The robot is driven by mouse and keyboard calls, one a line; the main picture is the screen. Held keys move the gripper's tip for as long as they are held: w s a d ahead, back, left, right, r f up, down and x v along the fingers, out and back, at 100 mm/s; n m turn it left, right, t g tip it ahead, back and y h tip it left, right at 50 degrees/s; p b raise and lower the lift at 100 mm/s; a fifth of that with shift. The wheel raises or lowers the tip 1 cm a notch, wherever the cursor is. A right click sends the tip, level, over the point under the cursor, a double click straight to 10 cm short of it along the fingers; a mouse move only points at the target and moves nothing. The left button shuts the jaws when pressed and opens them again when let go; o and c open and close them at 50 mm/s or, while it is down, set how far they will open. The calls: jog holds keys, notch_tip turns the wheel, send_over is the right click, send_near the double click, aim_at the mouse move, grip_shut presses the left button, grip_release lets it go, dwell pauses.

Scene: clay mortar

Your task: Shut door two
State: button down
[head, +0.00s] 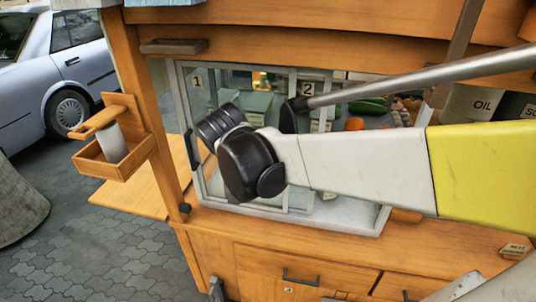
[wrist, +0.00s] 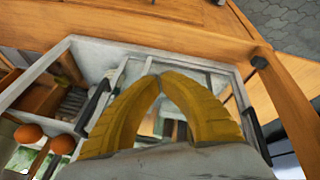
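The glass-fronted case (head: 362,222) has framed sliding doors labelled 1 and 2 in the head view. Door one (head: 198,82) is at the left. Door two (head: 308,89) overlaps toward it, leaving the right part of the case open. In the wrist view, a dark upright handle (wrist: 94,106) is on a pale door frame left of my fingers, apparently door two's. Another dark handle (wrist: 257,138) is at the right. My gripper (wrist: 159,76) has yellow curved fingers with tips together and nothing visible between them, in front of the doors. My arm hides the fingers in the head view.
Tomatoes (head: 355,124) and cucumbers (head: 368,106) show through the opening. A wooden post (head: 152,110) and side holder (head: 110,157) stand left. The wooden counter (head: 230,222) runs below the case. An OIL container (head: 480,104) stands right.

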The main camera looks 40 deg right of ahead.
jog(key=w+d+r+m+g+h+p, duration=0.25)
jog(key=w+d+m+p, duration=0.2)
jog(key=d, duration=0.25)
jog(key=s+d+f+g+b, duration=0.1)
jog(key=s+d+f+b, duration=0.2)
jog(key=d+f, duration=0.5)
jog(key=shift+s+d+f+m, duration=0.35)
jog(key=shift+s+f+m, duration=0.1)
jog(key=shift+s, duration=0.3)
jog(key=shift+s, duration=0.1)
jog(key=s+d, duration=1.4)
jog(key=s, duration=0.2)
jog(key=shift+s+d+b, duration=0.25)
jog(key=shift+s+b, duration=0.15)
jog(key=shift+b, duration=0.05)
jog(key=shift+r, duration=0.1)
